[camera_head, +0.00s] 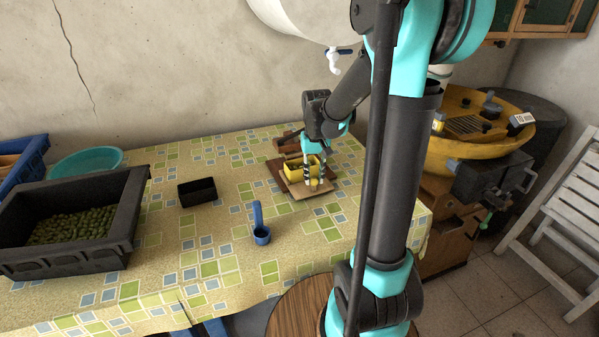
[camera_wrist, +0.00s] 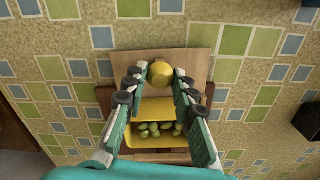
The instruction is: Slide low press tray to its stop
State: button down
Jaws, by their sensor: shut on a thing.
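The low press tray appears to be a light wooden board with a yellow box (camera_head: 293,170) on it, set over a darker wooden base (camera_head: 275,171) on the table. The wrist view shows the yellow box (camera_wrist: 155,107) with green olives in it and the pale board (camera_wrist: 200,63) reaching out past it. A round yellow knob (camera_wrist: 160,73) stands on the pale board. My gripper (camera_wrist: 159,76) is shut on the knob, one finger at each side. In the head view my gripper (camera_head: 314,178) comes down from above and partly hides the box and knob.
A small black box (camera_head: 197,192) and a blue scoop (camera_head: 260,227) lie left of the press. A black crate of olives (camera_head: 125,210) and a teal basin (camera_head: 87,161) stand farther left. A yellow mill (camera_head: 475,145) stands right of the table. The tablecloth between is clear.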

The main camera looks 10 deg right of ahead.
jog(key=shift+s+d, duration=0.2)
jog(key=shift+s, duration=0.55)
jog(key=shift+s+d, duration=0.2)
jog(key=shift+s, duration=0.5)
jog(key=c, duration=1.2)
grip_release()
jog(key=shift+o, duration=0.2)
jog(key=shift+r, duration=0.1)
